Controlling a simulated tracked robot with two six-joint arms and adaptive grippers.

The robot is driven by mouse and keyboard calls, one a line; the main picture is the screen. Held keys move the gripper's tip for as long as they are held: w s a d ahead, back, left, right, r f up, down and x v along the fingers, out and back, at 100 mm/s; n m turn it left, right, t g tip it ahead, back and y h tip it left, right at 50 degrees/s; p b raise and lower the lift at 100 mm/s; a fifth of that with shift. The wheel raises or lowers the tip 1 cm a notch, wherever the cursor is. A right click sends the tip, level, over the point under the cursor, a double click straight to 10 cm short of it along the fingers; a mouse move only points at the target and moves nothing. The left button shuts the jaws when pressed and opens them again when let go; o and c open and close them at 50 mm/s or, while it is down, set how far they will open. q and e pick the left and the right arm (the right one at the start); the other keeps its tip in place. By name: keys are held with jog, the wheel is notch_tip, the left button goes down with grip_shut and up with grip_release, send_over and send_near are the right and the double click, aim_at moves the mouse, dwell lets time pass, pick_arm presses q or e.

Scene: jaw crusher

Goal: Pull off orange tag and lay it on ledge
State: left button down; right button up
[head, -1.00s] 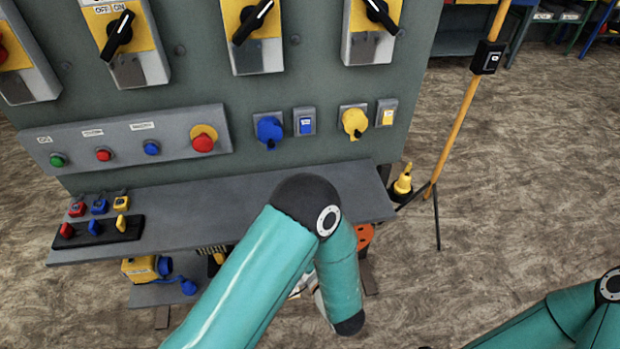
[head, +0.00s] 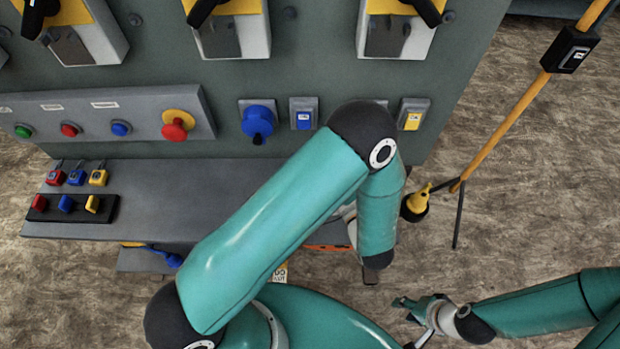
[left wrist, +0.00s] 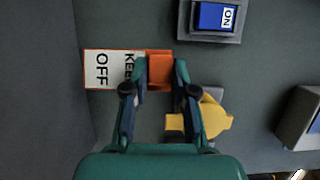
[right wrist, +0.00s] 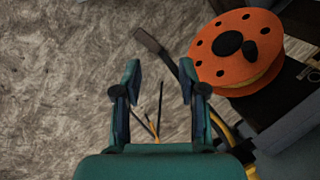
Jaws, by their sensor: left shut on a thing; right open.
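The orange tag (left wrist: 105,70) shows in the left wrist view as a white plate with an orange border, reading OFF and part of KEEP, with an orange block at its right. My left gripper (left wrist: 160,70) is shut on that orange block, in front of the grey panel. In the head view my left arm hides this gripper and the tag. The grey ledge (head: 155,215) runs along the panel's foot. My right gripper (head: 408,322) is open and empty, low at the right; its spread fingers also show in the right wrist view (right wrist: 160,72).
Red, blue and yellow padlocks (head: 75,177) and a dark block (head: 72,209) occupy the ledge's left end; its middle looks bare. A blue plug (head: 258,121) is on the panel. A yellow pole (head: 520,105) stands right. An orange reel (right wrist: 235,50) is near my right gripper.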

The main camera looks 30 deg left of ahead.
pick_arm(q)
jog(key=shift+w+a, duration=0.1)
jog(key=shift+w, duration=0.25)
jog(key=shift+r, duration=0.1)
pick_arm(e)
jog(key=shift+w+d, duration=0.1)
jog(key=shift+w, duration=0.25)
